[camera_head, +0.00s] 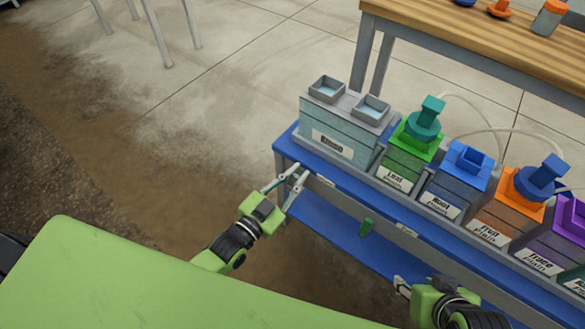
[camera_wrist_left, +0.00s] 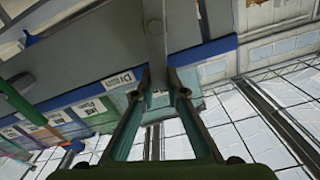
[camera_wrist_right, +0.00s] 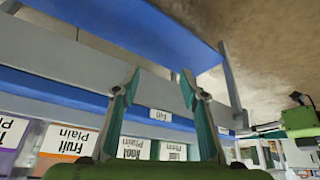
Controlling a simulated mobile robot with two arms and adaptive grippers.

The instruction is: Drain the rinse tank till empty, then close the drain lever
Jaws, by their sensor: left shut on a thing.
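The rinse tank (camera_head: 345,116) is a pale blue-grey box at the left end of the blue skid, with two square openings on top; its liquid level is not clear. My left gripper (camera_head: 287,179) is at the skid's front left corner, below the tank. In the left wrist view its fingers (camera_wrist_left: 158,78) are closed around a thin grey bar, apparently the drain lever (camera_wrist_left: 155,38), beside a label partly reading "Dr". The lever's exact angle is hard to tell. My right gripper (camera_head: 402,287) is open and empty in front of the skid; its spread fingers show in the right wrist view (camera_wrist_right: 158,80).
Labelled tanks stand right of the rinse tank: green (camera_head: 402,162), blue (camera_head: 456,185), orange (camera_head: 502,213) and purple (camera_head: 560,238). A wooden table (camera_head: 450,38) stands behind. The floor left of the skid is clear.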

